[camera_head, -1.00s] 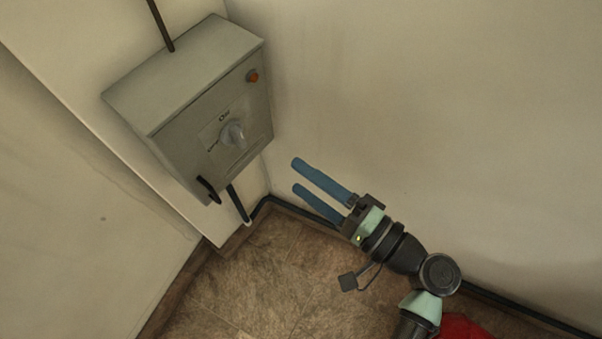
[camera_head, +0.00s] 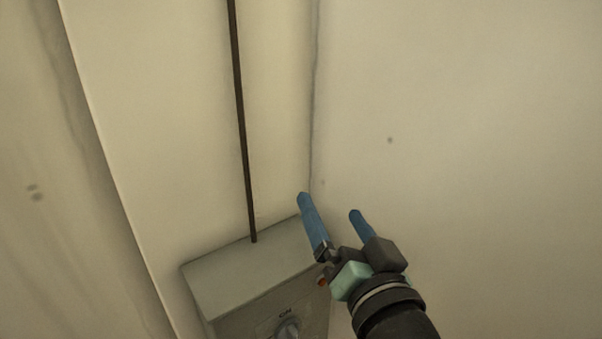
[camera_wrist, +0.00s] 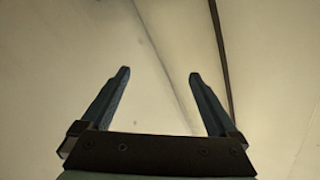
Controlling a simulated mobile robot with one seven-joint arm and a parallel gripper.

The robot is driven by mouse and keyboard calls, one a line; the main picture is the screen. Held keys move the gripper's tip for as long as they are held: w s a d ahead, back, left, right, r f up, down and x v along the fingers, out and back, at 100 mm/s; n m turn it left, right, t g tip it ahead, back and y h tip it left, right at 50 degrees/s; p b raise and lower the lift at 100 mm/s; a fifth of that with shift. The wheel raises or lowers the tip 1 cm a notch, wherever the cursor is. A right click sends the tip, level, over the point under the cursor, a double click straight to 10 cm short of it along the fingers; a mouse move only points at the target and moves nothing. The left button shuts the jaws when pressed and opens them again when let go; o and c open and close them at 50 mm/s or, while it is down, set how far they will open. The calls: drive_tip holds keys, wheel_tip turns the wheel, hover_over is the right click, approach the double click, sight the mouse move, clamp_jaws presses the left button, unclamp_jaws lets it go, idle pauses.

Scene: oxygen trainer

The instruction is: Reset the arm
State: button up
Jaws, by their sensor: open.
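My gripper (camera_head: 331,204) is at the lower right of the head view, with its two blue fingers apart and pointing up. It is open and nothing is between the fingers. It overlaps the right edge of the grey control box in the picture; I cannot tell the gap between them.
The grey control box (camera_head: 245,272) is in the wall corner, with a knob (camera_head: 288,330) marked ON, partly cut off below. A dark conduit (camera_head: 241,120) rises from its top and also shows in the wrist view (camera_wrist: 222,50). The right wall (camera_head: 470,130) is bare.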

drive_tip(key=s+a+r+n+t+h, duration=0.1)
drive_tip(key=s+a+r+t, duration=0.2)
drive_tip(key=r, duration=0.7)
drive_tip(key=s+r+n+t+h, duration=0.15)
drive_tip(key=s+r+t, duration=0.35)
drive_tip(key=r, duration=0.5)
drive_tip(key=s+a+r+n+t+h, duration=0.1)
drive_tip(key=s+a+r+t+h, duration=0.1)
drive_tip(key=s+r, duration=0.5)
wheel_tip(320, 180, up, 19)
drive_tip(key=w+p, duration=0.2)
drive_tip(key=p, duration=1.4)
drive_tip(key=shift+w+d+f+p, duration=0.15)
drive_tip(key=shift+w+f+p, duration=0.05)
drive_tip(key=shift+w+p, duration=0.2)
